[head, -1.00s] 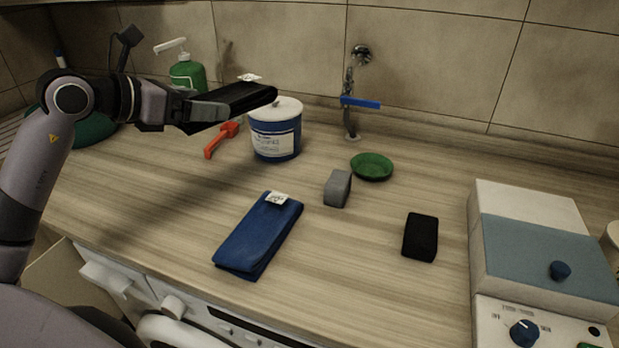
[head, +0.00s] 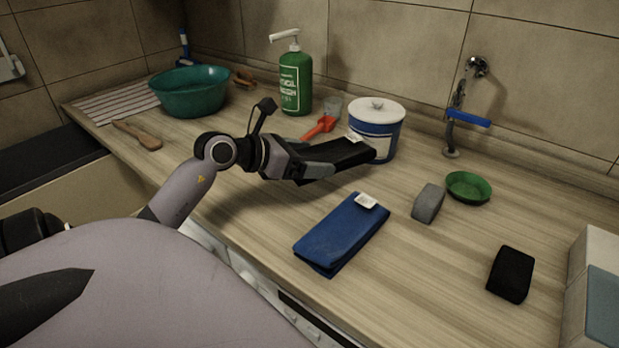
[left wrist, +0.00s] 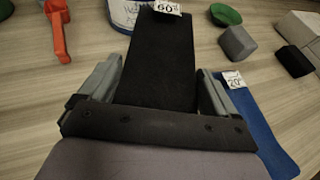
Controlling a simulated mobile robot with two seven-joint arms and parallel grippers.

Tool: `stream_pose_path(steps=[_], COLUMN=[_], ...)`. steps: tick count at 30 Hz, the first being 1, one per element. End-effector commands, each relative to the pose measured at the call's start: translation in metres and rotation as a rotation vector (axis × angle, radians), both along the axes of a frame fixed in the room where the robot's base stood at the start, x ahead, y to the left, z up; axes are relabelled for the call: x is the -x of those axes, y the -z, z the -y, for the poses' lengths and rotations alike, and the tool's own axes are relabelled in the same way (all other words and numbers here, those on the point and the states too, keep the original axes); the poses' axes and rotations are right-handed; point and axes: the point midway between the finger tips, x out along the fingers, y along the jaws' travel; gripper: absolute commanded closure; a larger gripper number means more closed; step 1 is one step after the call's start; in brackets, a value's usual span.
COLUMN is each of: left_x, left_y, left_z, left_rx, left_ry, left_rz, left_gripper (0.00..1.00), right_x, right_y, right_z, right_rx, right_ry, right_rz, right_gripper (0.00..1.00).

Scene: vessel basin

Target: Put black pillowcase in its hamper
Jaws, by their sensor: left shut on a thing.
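The black pillowcase (head: 350,152) is a flat, folded dark cloth with a small white tag at its far end. My left gripper (head: 322,168) is shut on its near end and holds it level above the counter, in front of the blue and white tub. In the left wrist view the pillowcase (left wrist: 158,62) sticks straight out between the two grey fingers, and its tag reads 60. I cannot make out a hamper for certain in either view. My right gripper is not in view.
A folded blue cloth (head: 340,236) lies on the counter. A tub (head: 378,128), red-handled tool (head: 318,128), green pump bottle (head: 296,82), teal bowl (head: 190,92), wooden brush (head: 137,134), grey block (head: 428,203), green dish (head: 468,187) and black block (head: 511,274) stand around. A dark-rimmed beige structure (head: 90,182) is at left.

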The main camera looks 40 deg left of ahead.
Motion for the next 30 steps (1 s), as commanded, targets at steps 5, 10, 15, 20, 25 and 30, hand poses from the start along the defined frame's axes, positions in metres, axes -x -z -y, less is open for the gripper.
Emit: stream_pose_path(steps=[5,10,15,20,25,30], left_x=[0.000,0.000,0.000,0.000,0.000,0.000], left_y=[0.014,0.040,0.053,0.052,0.056,0.056], left_z=[0.000,0.000,0.000,0.000,0.000,0.000], left_rx=[0.003,0.004,0.000,0.000,0.000,0.000], left_ry=[-0.001,-0.002,-0.001,-0.001,-0.001,0.000], left_rz=[0.002,0.001,0.003,0.004,0.003,0.001], left_gripper=[0.48,0.48,0.48,0.48,0.48,0.00], right_x=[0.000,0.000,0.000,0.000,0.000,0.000], right_y=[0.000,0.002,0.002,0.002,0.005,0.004], right_z=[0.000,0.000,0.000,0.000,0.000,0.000], right_rx=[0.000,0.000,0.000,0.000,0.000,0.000], right_ry=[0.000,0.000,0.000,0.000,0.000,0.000], right_rz=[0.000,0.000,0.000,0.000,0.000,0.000], right_gripper=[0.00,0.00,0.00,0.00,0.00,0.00])
